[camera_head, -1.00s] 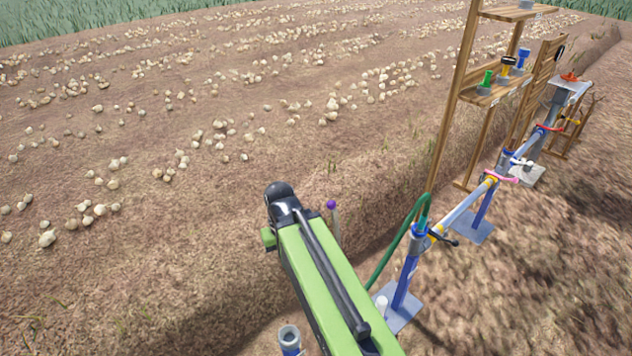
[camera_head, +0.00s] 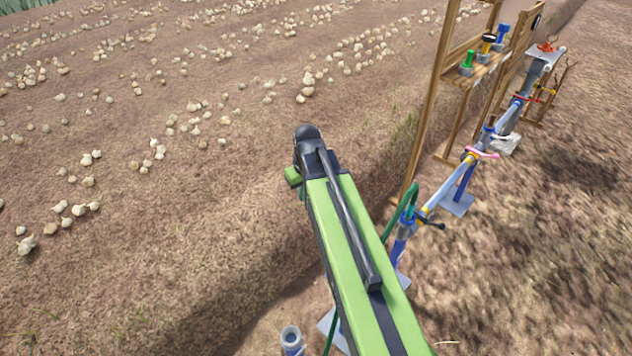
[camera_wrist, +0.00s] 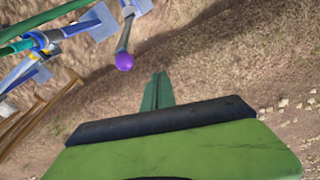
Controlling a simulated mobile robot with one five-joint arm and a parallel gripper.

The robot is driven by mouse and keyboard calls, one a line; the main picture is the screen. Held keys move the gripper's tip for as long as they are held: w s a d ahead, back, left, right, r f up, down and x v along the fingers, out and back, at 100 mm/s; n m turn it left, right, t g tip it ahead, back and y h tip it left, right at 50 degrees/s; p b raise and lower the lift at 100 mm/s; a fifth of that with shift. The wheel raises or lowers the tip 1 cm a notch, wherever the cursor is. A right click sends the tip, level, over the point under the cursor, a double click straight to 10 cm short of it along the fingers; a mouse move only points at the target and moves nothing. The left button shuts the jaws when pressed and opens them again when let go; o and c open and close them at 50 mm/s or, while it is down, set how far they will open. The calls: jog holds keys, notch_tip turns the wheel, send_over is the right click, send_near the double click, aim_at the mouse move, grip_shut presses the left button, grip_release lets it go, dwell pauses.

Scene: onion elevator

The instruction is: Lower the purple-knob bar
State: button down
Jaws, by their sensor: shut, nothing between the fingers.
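The purple knob (camera_wrist: 124,61) is a round ball on the end of a grey bar (camera_wrist: 125,36) in the wrist view. The bar runs up from the knob toward blue pipework at the top. My gripper (camera_wrist: 158,76) shows as narrow green fingers, shut and empty. Its tips are just right of the knob and a little lower in the picture. I see no contact, but cannot judge the depth gap. In the head view my green arm hides the knob and bar.
A blue-and-grey pipe line (camera_head: 440,195) on stands runs toward the back right. A green hose (camera_head: 400,212) hangs by its near end. A wooden shelf (camera_head: 468,80) with coloured fittings stands behind it. An upright pipe end (camera_head: 291,338) is at the bottom. Open soil with onions lies left.

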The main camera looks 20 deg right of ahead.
jog(key=w+d+r+p, duration=0.2)
jog(key=w+d+r, duration=0.1)
jog(key=d+r, duration=0.2)
notch_tip(320, 180, down, 12)
jog(key=w+b, duration=0.2)
jog(key=b, duration=1)
jog(key=shift+n+t, duration=0.3)
jog(key=shift+t, duration=0.1)
jog(key=s, duration=0.1)
jog(key=s+r+p, duration=0.2)
jog(key=shift+s+d, duration=0.25)
jog(key=shift+s, duration=0.15)
